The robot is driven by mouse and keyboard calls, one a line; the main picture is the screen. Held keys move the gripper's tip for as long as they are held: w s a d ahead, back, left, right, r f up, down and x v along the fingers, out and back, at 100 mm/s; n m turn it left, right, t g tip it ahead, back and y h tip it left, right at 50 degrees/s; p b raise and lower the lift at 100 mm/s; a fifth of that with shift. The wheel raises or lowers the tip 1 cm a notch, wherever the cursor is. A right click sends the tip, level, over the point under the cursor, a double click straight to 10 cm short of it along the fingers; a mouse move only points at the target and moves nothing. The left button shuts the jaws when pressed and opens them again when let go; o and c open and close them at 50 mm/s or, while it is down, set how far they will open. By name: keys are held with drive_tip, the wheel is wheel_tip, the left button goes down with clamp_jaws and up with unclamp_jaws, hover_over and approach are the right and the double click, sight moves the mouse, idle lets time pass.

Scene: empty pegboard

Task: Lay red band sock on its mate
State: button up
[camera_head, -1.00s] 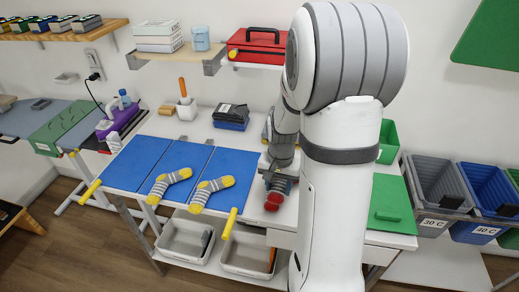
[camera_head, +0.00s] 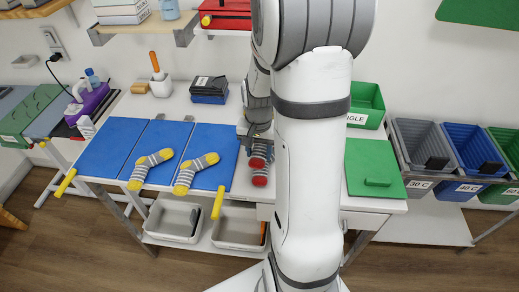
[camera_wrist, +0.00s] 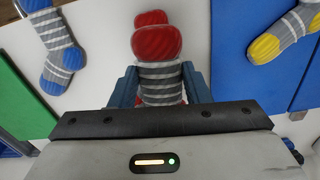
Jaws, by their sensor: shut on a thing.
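A grey-and-white striped sock with red ends (camera_wrist: 162,80) is pinched between the jaws of my gripper (camera_wrist: 160,90) in the wrist view. Two red parts (camera_wrist: 152,40) show just beyond the jaws, one overlapping the other. In the head view two red ends (camera_head: 259,180) show one above the other below my gripper (camera_head: 257,145), on or over the white table right of the blue boards. They suggest a second red sock under the held one; whether they touch I cannot tell. My arm hides part of this spot.
Two yellow-ended striped socks (camera_head: 150,168) (camera_head: 195,174) lie on the blue boards (camera_head: 112,152). A blue-ended striped sock (camera_wrist: 62,55) lies left in the wrist view. A green mat (camera_head: 372,165) is right of my arm. Grey and blue bins (camera_head: 425,150) stand farther right.

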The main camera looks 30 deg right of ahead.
sight(259, 170)
drive_tip(key=shift+f+b, duration=2.05)
drive_tip(key=shift+f, duration=0.75)
drive_tip(key=o, duration=1.1)
drive_tip(key=shift+c, duration=0.2)
drive_tip(key=shift+o, duration=0.2)
drive_tip(key=o, duration=0.4)
drive_tip(key=shift+c, duration=0.2)
